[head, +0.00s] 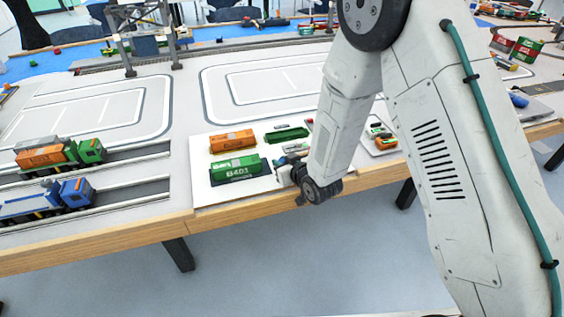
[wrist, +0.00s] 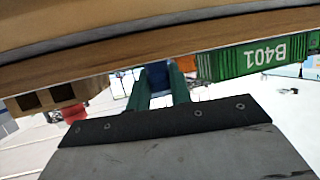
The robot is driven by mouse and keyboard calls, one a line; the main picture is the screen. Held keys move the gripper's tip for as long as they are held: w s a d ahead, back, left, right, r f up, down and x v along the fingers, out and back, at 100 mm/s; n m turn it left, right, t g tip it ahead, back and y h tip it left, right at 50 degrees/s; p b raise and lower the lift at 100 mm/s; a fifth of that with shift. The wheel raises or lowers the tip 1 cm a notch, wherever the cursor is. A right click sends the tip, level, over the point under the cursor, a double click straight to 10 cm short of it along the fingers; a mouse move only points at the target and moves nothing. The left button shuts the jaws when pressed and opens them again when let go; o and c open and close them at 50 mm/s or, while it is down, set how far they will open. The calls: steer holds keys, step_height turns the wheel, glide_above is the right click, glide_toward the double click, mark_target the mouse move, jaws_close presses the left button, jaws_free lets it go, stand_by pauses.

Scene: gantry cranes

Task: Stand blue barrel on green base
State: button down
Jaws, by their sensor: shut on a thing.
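My gripper (head: 290,172) is low over the front edge of the white board, just right of the green container marked B401. In the wrist view its two dark green fingers (wrist: 159,92) are shut on a blue piece (wrist: 157,77), which looks like the blue barrel. Only a small part of it shows, so its tilt is unclear. A dark green low piece (head: 287,135), perhaps the green base, lies at the back of the white board, behind my gripper and apart from it.
The green container (head: 236,168) and an orange container (head: 232,141) stand on the white board. Trucks (head: 60,153) stand on lanes at left. A blue rounded object (head: 519,100) lies at far right. The table's wooden edge (head: 120,235) runs in front.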

steer(key=c, duration=1.3)
jaws_free()
steer(key=shift+f, duration=0.1)
steer(key=v, duration=1.2)
steer(key=s+d+r+m+g+h, duration=0.3)
steer(key=d+r+g+h, duration=0.15)
steer(key=d+r, duration=0.8)
steer(key=s+d+r, duration=0.1)
steer(key=s+r, duration=0.1)
steer(key=s, duration=0.1)
steer(key=s+d+r+m+g+h, duration=0.1)
steer(key=s+d+r, duration=0.1)
steer(key=s+r, duration=0.1)
steer(key=s+d+r+g+h, duration=0.1)
steer(key=s+r, duration=0.1)
steer(key=s, duration=0.2)
steer(key=shift+d+r+m, duration=0.3)
steer(key=shift+d, duration=0.1)
steer(key=s+r+g, duration=0.1)
steer(key=s, duration=0.3)
steer(key=s+d+r+m+g, duration=0.1)
steer(key=s+r, duration=0.1)
steer(key=s, duration=0.3)
steer(key=s+d+r+g, duration=0.1)
steer(key=s+r+g, duration=0.1)
steer(key=s, duration=0.3)
steer(key=shift+s+d+r, duration=0.15)
steer(key=shift+s+r, duration=0.1)
steer(key=shift+c, duration=0.9)
